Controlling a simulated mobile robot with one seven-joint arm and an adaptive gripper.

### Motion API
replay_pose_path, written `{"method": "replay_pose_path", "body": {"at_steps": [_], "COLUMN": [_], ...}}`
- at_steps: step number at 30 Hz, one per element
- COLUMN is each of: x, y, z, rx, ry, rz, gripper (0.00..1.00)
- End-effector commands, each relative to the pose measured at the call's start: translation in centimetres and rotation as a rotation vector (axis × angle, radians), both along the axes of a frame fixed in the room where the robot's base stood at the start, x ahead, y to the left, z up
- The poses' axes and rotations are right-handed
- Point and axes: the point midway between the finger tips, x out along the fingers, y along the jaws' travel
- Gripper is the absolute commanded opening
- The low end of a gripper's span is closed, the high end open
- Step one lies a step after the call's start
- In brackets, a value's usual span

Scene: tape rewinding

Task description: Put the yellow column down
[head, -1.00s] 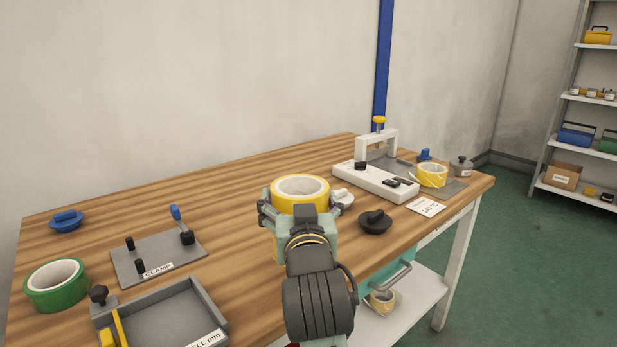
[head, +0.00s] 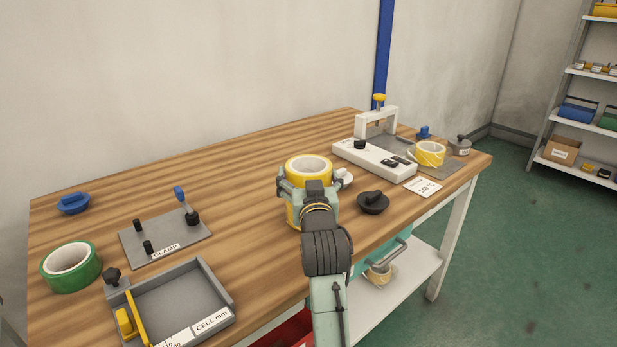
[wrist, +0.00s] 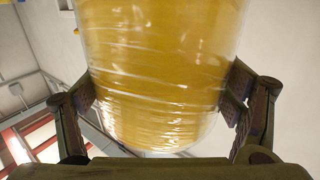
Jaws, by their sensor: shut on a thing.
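The yellow column (head: 294,213) is a tall yellow tape roll with a pale hollow core, upright over the front middle of the table. My gripper (head: 308,187) is shut around its sides. In the wrist view the column (wrist: 160,80) fills the middle, with a finger pad of my gripper (wrist: 160,100) against each side. My arm and gripper hide much of the column's lower part in the head view, so I cannot tell whether its base touches the wooden table (head: 250,160).
A black knobbed disc (head: 373,203) and a white piece (head: 343,177) are close on the right. The clamp plate (head: 165,243), grey tray (head: 180,305) and green tape roll (head: 70,268) are on the left. A white-framed device (head: 375,163) stands at the back right. Bare wood lies behind the column.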

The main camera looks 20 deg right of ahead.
Motion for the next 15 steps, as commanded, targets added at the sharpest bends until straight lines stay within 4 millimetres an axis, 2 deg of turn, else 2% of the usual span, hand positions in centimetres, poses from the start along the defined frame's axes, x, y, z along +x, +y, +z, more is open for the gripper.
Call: {"method": "replay_pose_path", "body": {"at_steps": [13,14,15], "x": [-0.08,-0.04,-0.04], "y": [0.04,0.02,0.02], "z": [-0.58,-0.67,-0.62], "rx": [-0.002,-0.001,-0.001], "ry": [-0.006,-0.002,-0.002], "rz": [0.000,0.000,0.000], "gripper": [0.36,0.86,0.89]}}
